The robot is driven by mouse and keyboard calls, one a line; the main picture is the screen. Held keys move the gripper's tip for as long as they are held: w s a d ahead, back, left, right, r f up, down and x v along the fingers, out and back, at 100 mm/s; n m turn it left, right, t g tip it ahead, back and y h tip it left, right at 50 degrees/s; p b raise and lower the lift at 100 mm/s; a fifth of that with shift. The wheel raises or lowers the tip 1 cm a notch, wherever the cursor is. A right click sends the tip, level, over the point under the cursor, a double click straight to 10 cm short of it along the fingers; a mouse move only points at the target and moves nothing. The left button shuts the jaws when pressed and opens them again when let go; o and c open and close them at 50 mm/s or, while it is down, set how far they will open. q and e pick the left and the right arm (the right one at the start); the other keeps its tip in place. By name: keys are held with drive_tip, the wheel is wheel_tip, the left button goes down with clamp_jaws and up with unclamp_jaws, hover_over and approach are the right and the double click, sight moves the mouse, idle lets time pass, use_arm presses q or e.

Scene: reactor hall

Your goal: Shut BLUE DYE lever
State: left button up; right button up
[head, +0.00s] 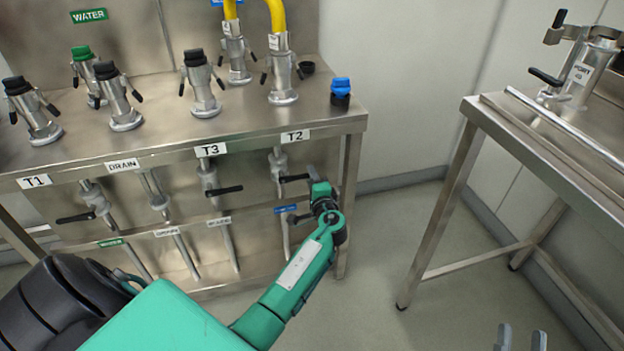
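A small blue label (287,209), its text too small to read, sits on the pipe under the T2 sign at the right end of the steel bench. A dark lever (298,217) shows just below and right of this label, partly hidden by my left gripper. Another black lever (294,178) points right, roughly horizontal, above the label. My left gripper (318,187) is at the bench's right front leg, close beside both levers; contact and its fingers cannot be made out. My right gripper (521,339) shows only two grey fingertips, spread apart and empty, at the bottom right.
The bench (270,146) carries several metal couplings, yellow hoses (278,15) and a blue-capped fitting (340,92). More black levers (225,190) hang below its front edge. A second steel table (490,112) stands right. The floor (395,235) between is clear.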

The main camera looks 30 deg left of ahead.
drive_tip(key=shift+w+r, duration=0.1)
drive_tip(key=shift+r, duration=0.05)
